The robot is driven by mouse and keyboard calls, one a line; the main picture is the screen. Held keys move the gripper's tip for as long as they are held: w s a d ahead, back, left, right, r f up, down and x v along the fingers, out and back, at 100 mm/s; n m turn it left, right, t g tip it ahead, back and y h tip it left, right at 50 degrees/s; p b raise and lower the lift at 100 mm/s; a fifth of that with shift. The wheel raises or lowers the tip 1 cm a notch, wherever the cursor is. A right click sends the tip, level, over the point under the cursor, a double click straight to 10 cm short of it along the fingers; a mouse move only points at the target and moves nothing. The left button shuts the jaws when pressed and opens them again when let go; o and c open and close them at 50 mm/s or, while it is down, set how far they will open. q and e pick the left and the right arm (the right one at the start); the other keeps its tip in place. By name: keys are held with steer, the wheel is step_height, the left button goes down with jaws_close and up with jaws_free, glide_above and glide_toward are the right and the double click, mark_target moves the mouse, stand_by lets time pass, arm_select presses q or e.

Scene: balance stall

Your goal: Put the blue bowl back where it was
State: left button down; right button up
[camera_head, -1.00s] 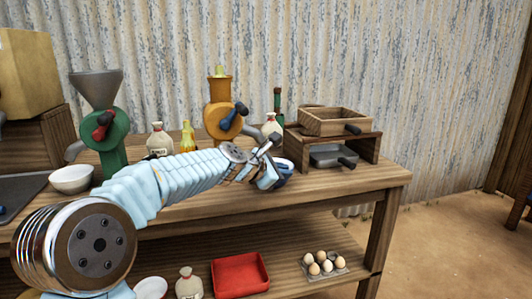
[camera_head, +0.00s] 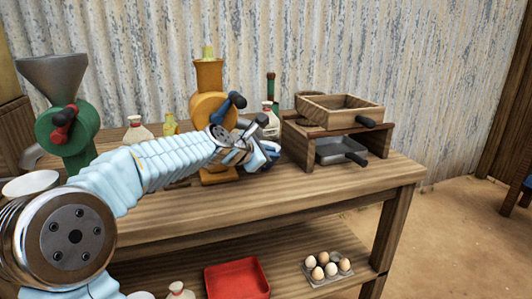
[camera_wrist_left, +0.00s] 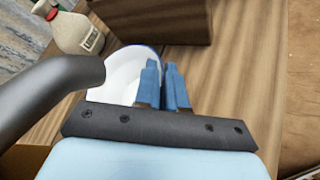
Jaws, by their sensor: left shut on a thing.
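The blue bowl (camera_wrist_left: 122,76) has a white inside and a blue rim in the left wrist view. My left gripper (camera_wrist_left: 165,84) is shut on its rim, with the bowl left of the fingers. Only a little of the bowl (camera_head: 271,149) shows there, the rest being hidden by the gripper. I cannot tell whether the bowl touches the table. My right gripper is out of view.
The orange mill (camera_head: 210,110) and a white bottle (camera_head: 270,122) stand close behind the gripper. The stand (camera_head: 372,142) carries a wooden box (camera_head: 335,110), with a grey pan (camera_head: 335,152) beneath. A green mill (camera_head: 67,128) is at left. The front right tabletop is clear.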

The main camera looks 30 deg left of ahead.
arm_select(q)
steer(key=shift+s+d+f, duration=0.1)
steer(key=shift+s+d, duration=0.1)
steer(key=shift+d, duration=0.05)
steer(key=shift+f, duration=0.1)
steer(key=c, duration=1.2)
jaws_free()
steer(key=v, duration=1.2)
